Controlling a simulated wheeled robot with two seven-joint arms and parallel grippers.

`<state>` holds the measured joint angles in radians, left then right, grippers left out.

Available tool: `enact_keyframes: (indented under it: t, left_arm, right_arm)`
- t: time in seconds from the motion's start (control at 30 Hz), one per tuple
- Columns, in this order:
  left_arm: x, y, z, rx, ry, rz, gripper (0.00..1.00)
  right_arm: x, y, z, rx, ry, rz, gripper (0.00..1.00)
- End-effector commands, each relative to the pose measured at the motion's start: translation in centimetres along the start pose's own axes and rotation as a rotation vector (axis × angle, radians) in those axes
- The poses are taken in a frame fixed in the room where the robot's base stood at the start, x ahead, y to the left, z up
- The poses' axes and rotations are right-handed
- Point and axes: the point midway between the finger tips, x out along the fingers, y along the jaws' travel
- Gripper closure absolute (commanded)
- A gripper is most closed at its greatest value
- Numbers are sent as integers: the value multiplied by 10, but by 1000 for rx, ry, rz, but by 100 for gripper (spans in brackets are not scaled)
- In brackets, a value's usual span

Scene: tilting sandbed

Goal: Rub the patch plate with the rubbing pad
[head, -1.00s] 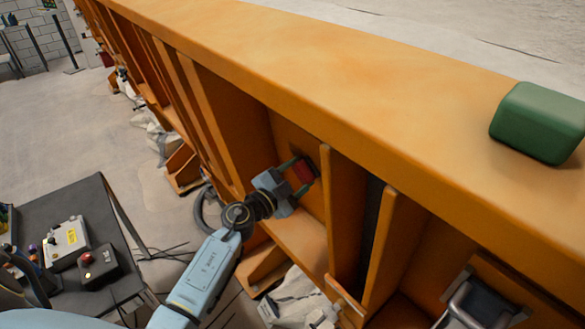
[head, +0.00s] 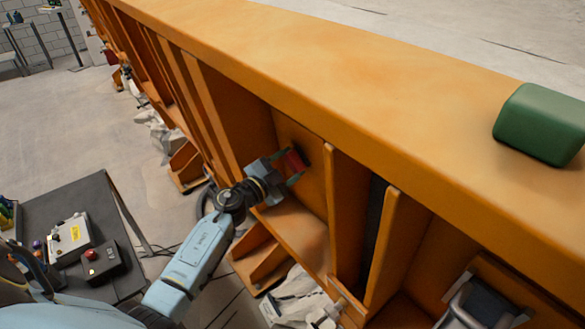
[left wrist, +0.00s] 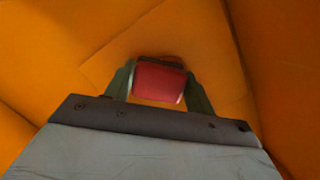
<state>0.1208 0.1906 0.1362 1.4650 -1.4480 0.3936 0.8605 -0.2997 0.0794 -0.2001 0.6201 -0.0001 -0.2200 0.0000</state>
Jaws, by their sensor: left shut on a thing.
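My left gripper (head: 293,168) is shut on a red block, the rubbing pad (head: 294,161), inside a recess of the orange sandbed wall. In the left wrist view the pad (left wrist: 159,80) sits between the two green fingers of my left gripper (left wrist: 158,88). The plate also shows in the head view (head: 316,183). The pad is at the plate; I cannot tell whether they touch. My right gripper is not in view.
A green block (head: 540,124) lies on the orange top beam (head: 330,85). Upright orange ribs (head: 342,210) stand close to the right of my left gripper. A dark table (head: 85,215) with control boxes stands at lower left.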

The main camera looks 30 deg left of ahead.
Motion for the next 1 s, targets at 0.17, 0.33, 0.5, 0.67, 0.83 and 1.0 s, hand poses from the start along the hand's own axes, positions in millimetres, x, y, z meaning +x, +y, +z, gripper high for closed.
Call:
enact_keyframes:
  t: [0.17, 0.33, 0.5, 0.67, 0.83, 1.0]
  left_arm:
    - [3, -13, 12, 4, -1, -2, 64]
    - [5, -21, 20, 2, 0, -2, 64]
    - [5, -24, 20, 0, 0, -2, 64]
    - [5, -29, 15, 1, 0, -2, 64]
    - [4, -24, 12, 0, 1, -1, 64]
    - [1, -14, 1, -2, 2, 0, 64]
  right_arm:
    - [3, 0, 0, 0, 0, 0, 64]
    - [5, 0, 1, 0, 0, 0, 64]
    - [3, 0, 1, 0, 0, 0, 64]
    - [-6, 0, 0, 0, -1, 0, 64]
    - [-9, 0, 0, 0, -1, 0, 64]
    - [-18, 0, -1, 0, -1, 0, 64]
